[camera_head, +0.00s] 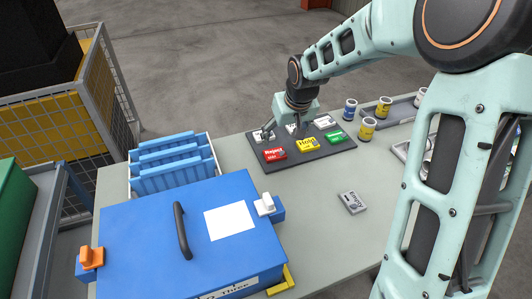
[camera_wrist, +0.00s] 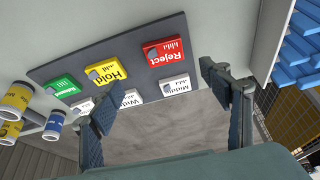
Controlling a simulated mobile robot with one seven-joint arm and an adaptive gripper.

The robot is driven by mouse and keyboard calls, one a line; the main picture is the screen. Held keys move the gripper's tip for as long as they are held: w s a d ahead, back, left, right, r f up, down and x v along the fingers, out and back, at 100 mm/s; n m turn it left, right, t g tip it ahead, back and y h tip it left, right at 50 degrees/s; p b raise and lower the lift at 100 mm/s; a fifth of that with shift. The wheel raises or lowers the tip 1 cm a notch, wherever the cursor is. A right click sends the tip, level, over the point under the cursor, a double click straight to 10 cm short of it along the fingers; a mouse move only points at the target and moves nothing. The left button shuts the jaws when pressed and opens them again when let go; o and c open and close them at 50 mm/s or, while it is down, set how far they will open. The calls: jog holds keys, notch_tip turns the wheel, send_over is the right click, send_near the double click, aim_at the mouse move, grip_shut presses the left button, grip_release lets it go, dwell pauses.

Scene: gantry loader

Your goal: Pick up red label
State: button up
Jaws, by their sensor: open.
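The red label (camera_head: 274,154), marked "Reject", lies at the front left of a dark mat (camera_head: 318,159) on the grey table. In the wrist view the red label (camera_wrist: 163,52) is near the top centre, beyond the fingertips and apart from them. My gripper (camera_head: 287,131) is open over the back left part of the mat, with nothing visible between its fingers. In the wrist view my gripper (camera_wrist: 157,92) has its fingers spread wide, and a white label (camera_wrist: 174,86) shows between them.
A yellow "Hold" label (camera_head: 308,145) and a green label (camera_head: 335,137) lie beside the red one. A blue lidded box (camera_head: 150,230) stands front left. Several cans (camera_head: 367,129) stand right of the mat.

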send_over(275, 154)
jog(key=s+d, duration=0.2)
jog(key=f, duration=0.5)
jog(key=shift+s+a, duration=0.1)
jog(key=shift+a, duration=0.1)
jog(key=x, duration=0.4)
jog(key=shift+s+a+f+b, duration=0.15)
jog(key=shift+a+f+b, duration=0.05)
jog(key=shift+a+b, duration=0.2)
jog(key=shift+w+f, duration=0.25)
jog(key=shift+f, duration=0.15)
jog(key=shift+c, duration=0.6)
jog(key=c, duration=1)
